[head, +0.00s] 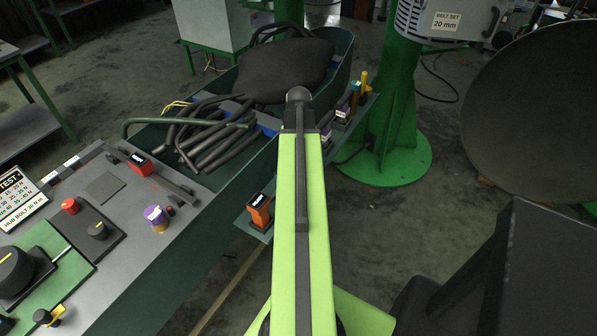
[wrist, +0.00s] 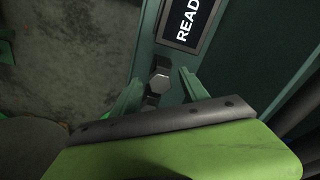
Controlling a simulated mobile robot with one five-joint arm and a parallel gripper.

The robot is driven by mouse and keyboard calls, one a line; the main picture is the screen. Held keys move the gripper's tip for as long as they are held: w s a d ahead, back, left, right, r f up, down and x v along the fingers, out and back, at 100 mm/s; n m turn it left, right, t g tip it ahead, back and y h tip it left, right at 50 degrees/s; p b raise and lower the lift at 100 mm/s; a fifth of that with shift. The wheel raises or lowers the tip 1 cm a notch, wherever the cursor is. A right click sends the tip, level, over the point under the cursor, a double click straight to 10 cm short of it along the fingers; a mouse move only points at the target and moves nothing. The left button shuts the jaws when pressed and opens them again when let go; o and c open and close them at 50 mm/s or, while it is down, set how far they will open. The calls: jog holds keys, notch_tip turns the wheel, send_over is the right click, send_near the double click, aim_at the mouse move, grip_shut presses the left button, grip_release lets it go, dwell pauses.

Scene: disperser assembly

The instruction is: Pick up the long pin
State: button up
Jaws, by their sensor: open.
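In the wrist view my gripper (wrist: 159,77) is open, with one green finger on each side. A grey hex-headed piece (wrist: 160,83) stands on a green ledge between the fingertips, with a gap on either side. A second dark piece (wrist: 151,101) shows just below it, closer to my gripper. I cannot tell whether either is the long pin, as their shafts are hidden. In the head view my arm hides the gripper and what lies beneath it. A thin yellow upright piece (head: 363,82) stands on the ledge right of my arm.
A display reading "READ" (wrist: 188,20) sits beyond the hex-headed piece. Dark rods (head: 208,135) lie in the green trough left of my arm. An orange block (head: 259,210) stands on the ledge. A green column (head: 397,110) rises at right.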

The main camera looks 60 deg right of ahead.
jog(key=shift+r, duration=0.15)
grip_shut()
dwell(0.4)
jog(key=shift+r+p, duration=0.6)
jog(key=shift+p, duration=0.05)
jog(key=r+p, duration=0.4)
jog(key=shift+s, duration=0.2)
jog(key=s+r+p, duration=0.5)
jog(key=s, duration=0.6)
jog(key=shift+s+a+r+p, duration=0.15)
jog(key=shift+a+r+p, duration=0.05)
jog(key=shift+r+p, duration=0.2)
